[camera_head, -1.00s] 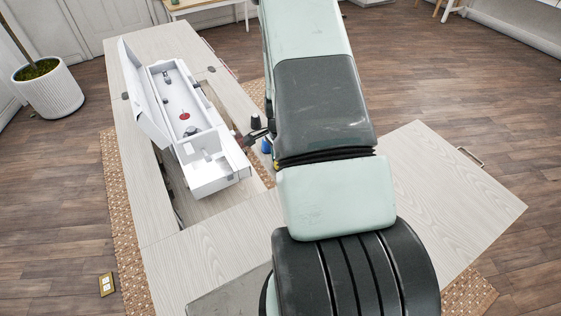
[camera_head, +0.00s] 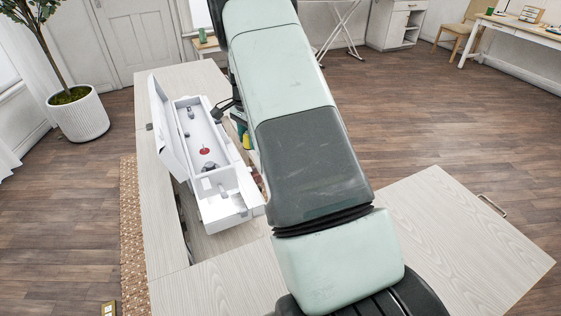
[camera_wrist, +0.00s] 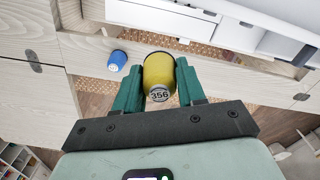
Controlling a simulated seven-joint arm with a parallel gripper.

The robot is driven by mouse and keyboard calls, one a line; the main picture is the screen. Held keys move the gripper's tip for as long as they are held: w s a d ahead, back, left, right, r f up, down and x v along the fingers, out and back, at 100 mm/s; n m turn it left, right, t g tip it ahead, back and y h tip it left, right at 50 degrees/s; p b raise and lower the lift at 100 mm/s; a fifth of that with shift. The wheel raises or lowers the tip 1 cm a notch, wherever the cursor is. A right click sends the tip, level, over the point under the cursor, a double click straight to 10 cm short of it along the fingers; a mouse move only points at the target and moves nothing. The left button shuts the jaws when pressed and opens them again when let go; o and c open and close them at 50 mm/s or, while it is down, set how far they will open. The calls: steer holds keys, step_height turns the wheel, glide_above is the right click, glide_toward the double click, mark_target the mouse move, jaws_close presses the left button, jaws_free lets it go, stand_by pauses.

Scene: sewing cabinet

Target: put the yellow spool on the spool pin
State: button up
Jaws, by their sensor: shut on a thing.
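The yellow spool (camera_wrist: 158,72), with a label reading 356 on its near end, is between the green fingers of my gripper (camera_wrist: 159,66) in the wrist view. The fingers are shut on its sides. In the head view, the yellow spool (camera_head: 247,142) shows just right of the white sewing machine (camera_head: 226,208), partly hidden by my arm. The machine's lid stands open. A red disc (camera_head: 205,151) lies inside its tray; a pin on it is too small to make out.
A blue spool (camera_wrist: 118,60) stands on the pale wooden cabinet top, left of my gripper in the wrist view. A dark recess in the cabinet lies beside the machine. The machine's open lid (camera_head: 171,125) rises on the left. A potted plant (camera_head: 78,114) stands on the floor.

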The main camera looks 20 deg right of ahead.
steer(key=shift+n, duration=0.9)
steer(key=shift+w+a+r, duration=0.45)
steer(key=shift+w+a, duration=0.45)
steer(key=shift+a, duration=1.25)
steer(key=shift+w+a+r, duration=0.4)
steer(key=shift+w+a, duration=0.55)
steer(key=shift+a, duration=1.15)
steer(key=shift+w+a+r, duration=0.45)
steer(key=shift+w+a, duration=0.45)
steer(key=shift+a, duration=1.25)
steer(key=shift+f, duration=1.15)
steer(key=o, duration=1.1)
steer(key=shift+f, duration=0.1)
